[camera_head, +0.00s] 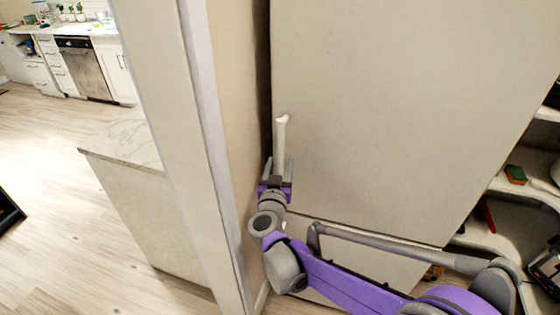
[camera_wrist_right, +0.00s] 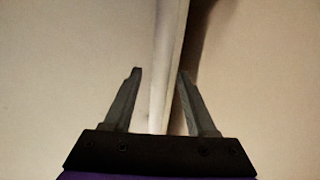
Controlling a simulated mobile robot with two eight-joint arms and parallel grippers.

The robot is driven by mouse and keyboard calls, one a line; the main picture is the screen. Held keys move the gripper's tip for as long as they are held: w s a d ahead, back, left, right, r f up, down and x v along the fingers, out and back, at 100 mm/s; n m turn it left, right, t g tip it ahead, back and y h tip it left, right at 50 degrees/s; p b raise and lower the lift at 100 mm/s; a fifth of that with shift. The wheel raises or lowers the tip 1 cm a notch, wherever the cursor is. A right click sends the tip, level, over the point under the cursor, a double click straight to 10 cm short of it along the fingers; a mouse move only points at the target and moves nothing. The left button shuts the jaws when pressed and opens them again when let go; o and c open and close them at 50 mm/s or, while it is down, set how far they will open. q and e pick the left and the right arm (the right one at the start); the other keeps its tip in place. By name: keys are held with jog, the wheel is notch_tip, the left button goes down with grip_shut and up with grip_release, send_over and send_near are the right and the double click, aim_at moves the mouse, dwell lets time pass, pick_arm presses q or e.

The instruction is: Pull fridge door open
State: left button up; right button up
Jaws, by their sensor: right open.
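The fridge door (camera_head: 390,100) is a large beige panel, and it looks shut. Its pale upright handle (camera_head: 281,132) runs along the door's left edge. My right gripper (camera_head: 277,166) is at the lower part of the handle, with its fingers pointing up along it. In the right wrist view the handle (camera_wrist_right: 168,60) passes between the two fingers of the open gripper (camera_wrist_right: 160,78). The right finger is very close to the handle; whether it touches, I cannot tell. The handle's lower end is hidden by the gripper. My left gripper is not in view.
A wall post (camera_head: 175,130) stands close to the left of the fridge. Corner shelves (camera_head: 535,185) with small items, including a sponge (camera_head: 515,174), are at the right. A marble-topped counter (camera_head: 130,140) and open wooden floor (camera_head: 60,200) lie to the left.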

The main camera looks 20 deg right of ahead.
jog(key=shift+x, duration=0.85)
grip_shut()
dwell(0.8)
